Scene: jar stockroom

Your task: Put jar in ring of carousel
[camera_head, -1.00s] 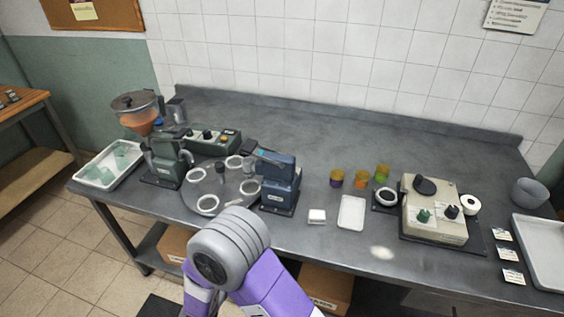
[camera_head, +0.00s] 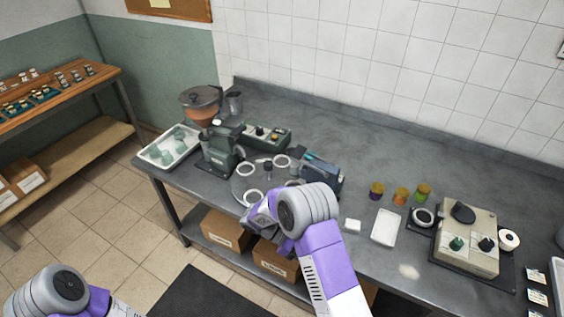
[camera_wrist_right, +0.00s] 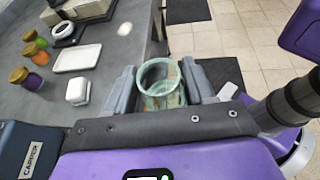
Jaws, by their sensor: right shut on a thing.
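A pale green, open-topped glass jar (camera_wrist_right: 160,84) sits between the fingers of my right gripper (camera_wrist_right: 160,88) in the wrist view. The gripper is shut on it, and floor shows behind it. In the head view the right gripper (camera_head: 262,216) is at the bench's front edge, just in front of the carousel; I cannot make out the jar there. The carousel (camera_head: 241,184) is a grey disc with several white rings, such as the back ring (camera_head: 282,161) and front ring (camera_head: 253,197). My right arm hides part of its right side. My left gripper is out of view.
The blue capper (camera_head: 322,178) stands right of the carousel and also shows in the wrist view (camera_wrist_right: 25,150). A filling machine (camera_head: 220,150) with an orange hopper stands left. A white tray (camera_head: 150,154) holds glass jars. Lidded jars (camera_head: 400,196) and a white tray (camera_head: 385,228) lie right.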

